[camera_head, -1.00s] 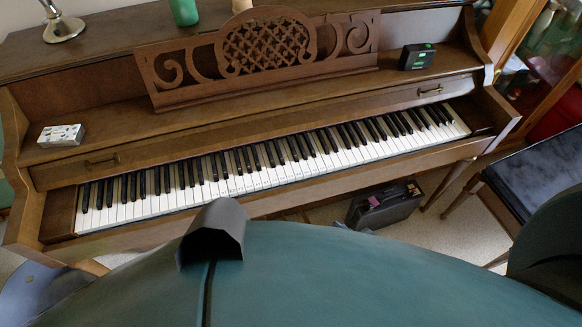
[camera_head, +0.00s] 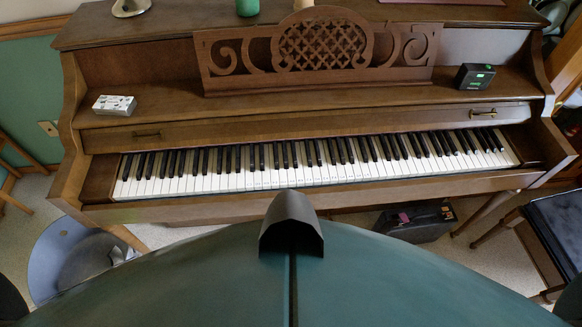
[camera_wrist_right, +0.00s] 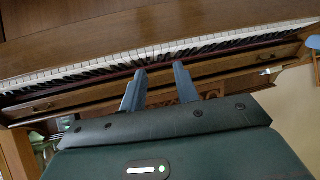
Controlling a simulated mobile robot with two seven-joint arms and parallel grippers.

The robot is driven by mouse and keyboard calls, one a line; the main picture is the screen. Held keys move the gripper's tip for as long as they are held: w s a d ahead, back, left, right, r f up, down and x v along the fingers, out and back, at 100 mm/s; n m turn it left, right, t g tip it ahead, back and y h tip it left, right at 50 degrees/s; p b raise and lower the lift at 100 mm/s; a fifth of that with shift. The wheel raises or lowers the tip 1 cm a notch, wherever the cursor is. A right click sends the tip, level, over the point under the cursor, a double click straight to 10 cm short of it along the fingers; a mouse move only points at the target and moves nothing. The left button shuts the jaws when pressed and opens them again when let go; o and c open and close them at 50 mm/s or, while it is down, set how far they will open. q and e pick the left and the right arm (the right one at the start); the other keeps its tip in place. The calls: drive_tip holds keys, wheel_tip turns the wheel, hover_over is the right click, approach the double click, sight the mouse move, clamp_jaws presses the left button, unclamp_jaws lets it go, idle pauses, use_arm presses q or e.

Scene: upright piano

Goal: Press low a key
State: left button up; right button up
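The piano keyboard (camera_head: 320,165) runs across the middle of the head view. Its low end is at the left, where the low A key (camera_head: 119,190) is the leftmost white key beside the wooden end block. No key looks pressed. My right gripper (camera_wrist_right: 159,70) shows in the right wrist view, its two fingers apart with nothing between them. The keyboard (camera_wrist_right: 100,65) appears upside down beyond the fingertips, and they look apart from it. I cannot make out the low A key in that view. My left gripper is not in view.
The piano shelf holds a small white box (camera_head: 114,105) and a black device (camera_head: 475,77). A dark case (camera_head: 415,222) stands on the floor below the keyboard. A grey-blue round chair (camera_head: 75,255) is at lower left, and a dark bench (camera_head: 560,225) at right.

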drive_tip(key=shift+s, duration=0.1)
drive_tip(key=c, duration=0.4)
drive_tip(key=shift+s+f, duration=0.15)
clamp_jaws()
drive_tip(key=shift+w, duration=0.2)
idle(0.6)
